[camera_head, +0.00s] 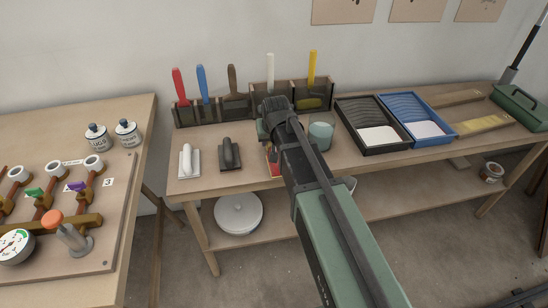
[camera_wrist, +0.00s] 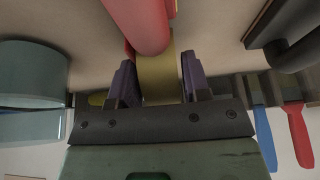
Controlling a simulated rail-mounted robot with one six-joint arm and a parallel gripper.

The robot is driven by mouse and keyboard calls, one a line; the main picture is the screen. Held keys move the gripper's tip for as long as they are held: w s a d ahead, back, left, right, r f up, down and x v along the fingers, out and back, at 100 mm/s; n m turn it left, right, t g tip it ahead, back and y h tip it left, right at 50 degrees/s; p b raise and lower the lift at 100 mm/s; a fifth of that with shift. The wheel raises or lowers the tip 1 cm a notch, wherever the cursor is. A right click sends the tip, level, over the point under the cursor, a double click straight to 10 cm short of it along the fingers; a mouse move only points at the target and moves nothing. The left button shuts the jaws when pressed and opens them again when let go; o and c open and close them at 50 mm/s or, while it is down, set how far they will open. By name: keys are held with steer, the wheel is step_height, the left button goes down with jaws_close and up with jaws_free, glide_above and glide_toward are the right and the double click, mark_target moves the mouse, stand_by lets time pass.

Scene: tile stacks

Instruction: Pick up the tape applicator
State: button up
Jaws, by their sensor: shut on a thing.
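The tape applicator has a red handle and body (camera_wrist: 138,22) and a yellow tape roll (camera_wrist: 160,75) in the wrist view. My gripper (camera_wrist: 158,88) has its two purple-grey fingers on either side of the yellow roll and is shut on it. In the head view a small red and yellow part of the applicator (camera_head: 271,163) shows left of my arm, over the bench. The rest is hidden behind my arm, and I cannot tell whether it touches the bench.
A teal jar (camera_head: 321,133) stands close to the right of my gripper. A black-handled float (camera_head: 229,153) and a white one (camera_head: 188,162) lie to the left. Holders with brushes (camera_head: 235,97) line the back. Black (camera_head: 371,143) and blue (camera_head: 416,136) trays are at right.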

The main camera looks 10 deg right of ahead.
step_height(320, 180, up, 20)
steer(key=p, duration=2)
steer(key=o, duration=0.4)
steer(key=shift+c, duration=0.3)
